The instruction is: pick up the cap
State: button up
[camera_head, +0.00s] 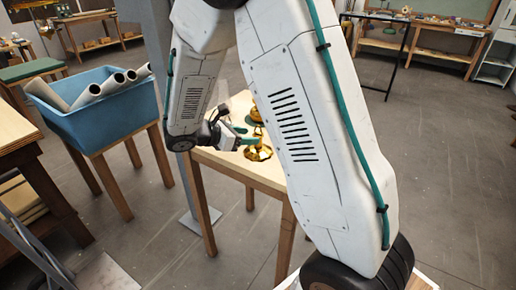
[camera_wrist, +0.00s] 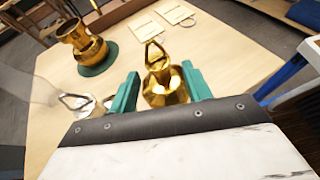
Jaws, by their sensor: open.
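A shiny brass piece with a loop on top, which looks like the cap (camera_wrist: 157,72), stands on the pale wooden table (camera_wrist: 235,45). It also shows in the head view (camera_head: 258,154). My gripper (camera_wrist: 161,73) is open, with its green fingers on either side of this piece. Gaps show between the fingers and the brass, and its lower part is hidden behind the gripper body.
A brass vase-shaped body (camera_wrist: 83,42) stands on a round green base at the table's far left. A silver loop-topped piece (camera_wrist: 80,102) lies left of my gripper. Flat pale plates (camera_wrist: 175,11) lie at the back. A blue bin of tubes (camera_head: 100,115) stands left of the table.

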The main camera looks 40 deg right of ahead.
aim_at(263, 146)
jog(key=shift+w+d+f, duration=0.1)
jog(key=shift+w+f, duration=0.15)
jog(key=shift+f, duration=0.05)
jog(key=shift+d+f+n, duration=0.2)
jog(key=shift+d+n, duration=0.1)
jog(key=x, duration=0.7)
jog(key=shift+a+f, duration=0.1)
jog(key=shift+f, duration=0.15)
jog(key=c, duration=0.9)
